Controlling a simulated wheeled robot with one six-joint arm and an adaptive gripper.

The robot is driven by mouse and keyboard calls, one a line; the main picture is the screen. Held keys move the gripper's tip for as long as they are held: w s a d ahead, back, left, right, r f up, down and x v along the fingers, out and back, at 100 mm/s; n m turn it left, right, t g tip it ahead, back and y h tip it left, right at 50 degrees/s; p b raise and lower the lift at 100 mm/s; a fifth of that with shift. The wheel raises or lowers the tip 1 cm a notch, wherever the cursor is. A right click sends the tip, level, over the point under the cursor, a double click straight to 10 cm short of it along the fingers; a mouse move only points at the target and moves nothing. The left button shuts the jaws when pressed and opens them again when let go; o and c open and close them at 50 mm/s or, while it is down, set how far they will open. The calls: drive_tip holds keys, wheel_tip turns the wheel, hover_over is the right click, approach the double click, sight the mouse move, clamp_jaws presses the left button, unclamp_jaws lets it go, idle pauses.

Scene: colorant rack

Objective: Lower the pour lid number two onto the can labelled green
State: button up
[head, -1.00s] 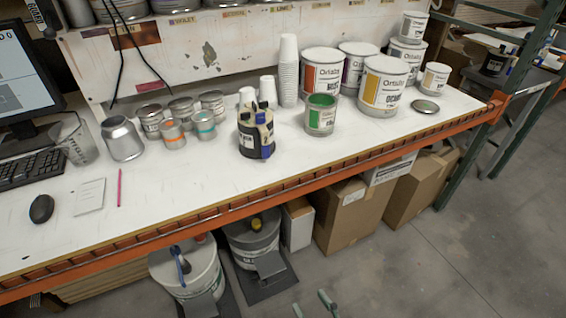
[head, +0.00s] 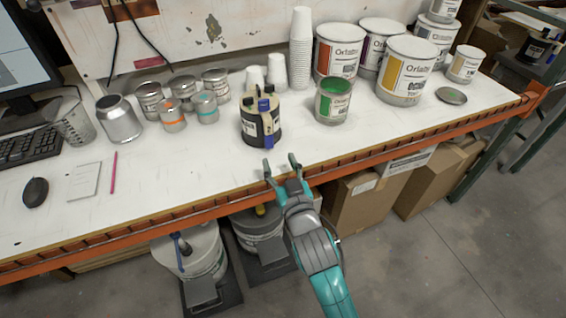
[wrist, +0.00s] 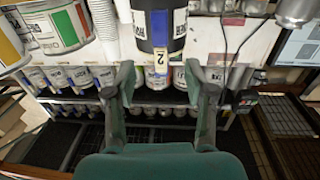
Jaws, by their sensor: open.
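The pour lid (head: 263,104), beige and dark with a blue part, sits on a black can (head: 258,130) on the bench. In the wrist view a yellowish tag marked 2 on the pour lid (wrist: 158,80) hangs beside a blue strip, below the black can (wrist: 184,28). The green can (head: 333,101) stands to the right, open on top, with green paint showing inside. My gripper (head: 281,166) is open and empty at the bench's front edge, in front of the pour lid and apart from it. In the wrist view its fingers (wrist: 159,86) appear on either side of the tag.
A loose lid (head: 451,96) lies at the right. Small metal cans (head: 173,114) stand to the left. The front strip of the bench (head: 210,172) is clear.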

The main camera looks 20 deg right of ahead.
sight(269, 136)
drive_tip(key=w, duration=1)
drive_tip(key=shift+w+d, duration=0.2)
drive_tip(key=shift+d, duration=0.2)
clamp_jaws()
drive_tip(key=c, duration=0.8)
unclamp_jaws()
clamp_jaws()
drive_tip(key=shift+r, duration=0.5)
drive_tip(key=shift+r, duration=5.7)
